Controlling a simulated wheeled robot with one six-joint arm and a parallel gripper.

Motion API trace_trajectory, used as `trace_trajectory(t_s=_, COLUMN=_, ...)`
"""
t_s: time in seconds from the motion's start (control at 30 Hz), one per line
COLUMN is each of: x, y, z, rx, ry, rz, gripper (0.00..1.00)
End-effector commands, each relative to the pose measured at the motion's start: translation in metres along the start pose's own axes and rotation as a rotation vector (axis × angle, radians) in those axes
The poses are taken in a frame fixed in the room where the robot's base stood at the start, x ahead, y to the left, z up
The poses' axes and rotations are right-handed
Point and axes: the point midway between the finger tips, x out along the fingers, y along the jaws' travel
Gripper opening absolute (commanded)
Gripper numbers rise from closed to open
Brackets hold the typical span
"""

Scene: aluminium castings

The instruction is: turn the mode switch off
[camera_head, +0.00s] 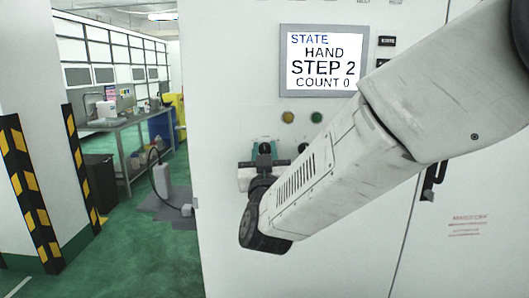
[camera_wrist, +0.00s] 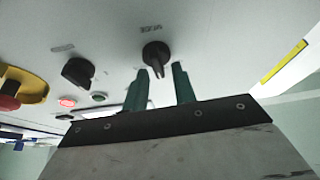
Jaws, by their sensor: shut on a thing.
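The mode switch (camera_wrist: 155,52) is a black rotary knob on the pale panel, under an upside-down MODE label in the wrist view. Its narrow grip points down between the two teal fingers of my gripper (camera_wrist: 164,75). In the head view my gripper (camera_head: 264,160) is at the panel, below the screen. The switch there is largely hidden by my gripper. The screen (camera_head: 323,61) reads STATE HAND, STEP 2, COUNT 0.
A second black knob (camera_wrist: 78,72) sits beside the switch. A striped post (camera_head: 30,190) and a workbench (camera_head: 130,122) stand left of the cabinet.

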Motion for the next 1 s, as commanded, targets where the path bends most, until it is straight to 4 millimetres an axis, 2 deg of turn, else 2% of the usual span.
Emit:
trace_trajectory(t_s=0.7, x=-0.0007, y=-0.0023, z=0.0013, rx=-0.510, ry=-0.001, rz=-0.211, gripper=0.04)
trace_trajectory(t_s=1.0, x=-0.0012, y=-0.0035, z=0.0019, rx=-0.642, ry=-0.001, rz=-0.267, gripper=0.04)
